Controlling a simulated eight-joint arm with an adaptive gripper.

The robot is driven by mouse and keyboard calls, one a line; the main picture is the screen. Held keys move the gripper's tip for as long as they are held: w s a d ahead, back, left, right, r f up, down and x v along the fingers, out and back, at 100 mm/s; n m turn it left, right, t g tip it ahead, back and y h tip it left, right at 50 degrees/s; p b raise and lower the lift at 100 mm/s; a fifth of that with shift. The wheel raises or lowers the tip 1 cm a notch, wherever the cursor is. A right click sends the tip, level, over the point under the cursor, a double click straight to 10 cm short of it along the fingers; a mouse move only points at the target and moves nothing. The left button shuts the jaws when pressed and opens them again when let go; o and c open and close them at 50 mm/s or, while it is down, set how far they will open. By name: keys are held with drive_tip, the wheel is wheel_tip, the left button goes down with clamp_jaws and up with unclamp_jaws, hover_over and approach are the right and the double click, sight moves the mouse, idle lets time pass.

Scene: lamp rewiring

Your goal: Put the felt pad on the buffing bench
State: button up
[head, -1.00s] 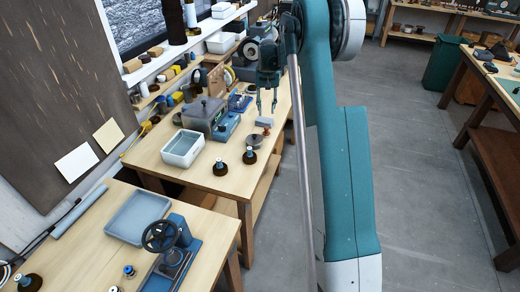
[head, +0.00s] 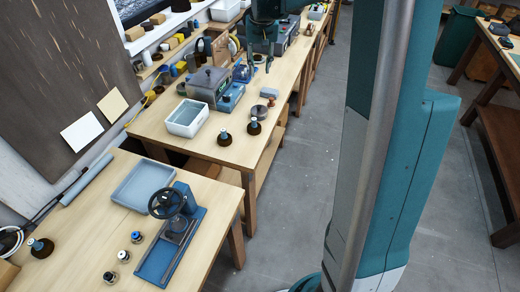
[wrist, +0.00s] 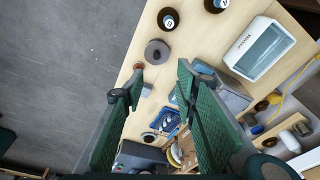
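My gripper (head: 253,66) is open and empty above the middle bench (head: 160,132). Its two green fingers (wrist: 157,72) stand wide apart in the wrist view. Below them on the bench lie a grey disc with a darker centre (wrist: 157,51) and a small grey block (wrist: 147,88) beside a reddish-brown knob (wrist: 138,66). In the head view the grey disc (head: 258,111) and the block (head: 268,92) lie near the bench's right edge. I cannot tell for sure which of these is the felt pad, nor which bench is the buffing bench.
A white tub (head: 187,118), a grey machine (head: 208,87) and two dark-based jars (head: 224,138) crowd the middle bench. The near bench (head: 85,225) holds a blue-grey tray (head: 145,183) and a blue handwheel press (head: 170,235). Open floor (head: 300,190) lies to the right.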

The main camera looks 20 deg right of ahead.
drive_tip(key=s+a+r+n+t, duration=0.1)
drive_tip(key=s+a+r, duration=0.4)
drive_tip(key=s, duration=0.5)
drive_tip(key=s+a+r+n+t, duration=0.1)
drive_tip(key=s+a+r, duration=0.1)
drive_tip(key=s+a, duration=0.65)
drive_tip(key=s+a+f+n+t, duration=0.1)
drive_tip(key=s+a+f, duration=0.1)
drive_tip(key=s, duration=0.9)
drive_tip(key=s+a+f+t, duration=0.2)
drive_tip(key=s+a+f, duration=0.1)
drive_tip(key=s, duration=0.8)
drive_tip(key=shift+s+a+f+n, duration=0.2)
drive_tip(key=shift+a+f+n, duration=0.2)
drive_tip(key=shift+f, duration=0.15)
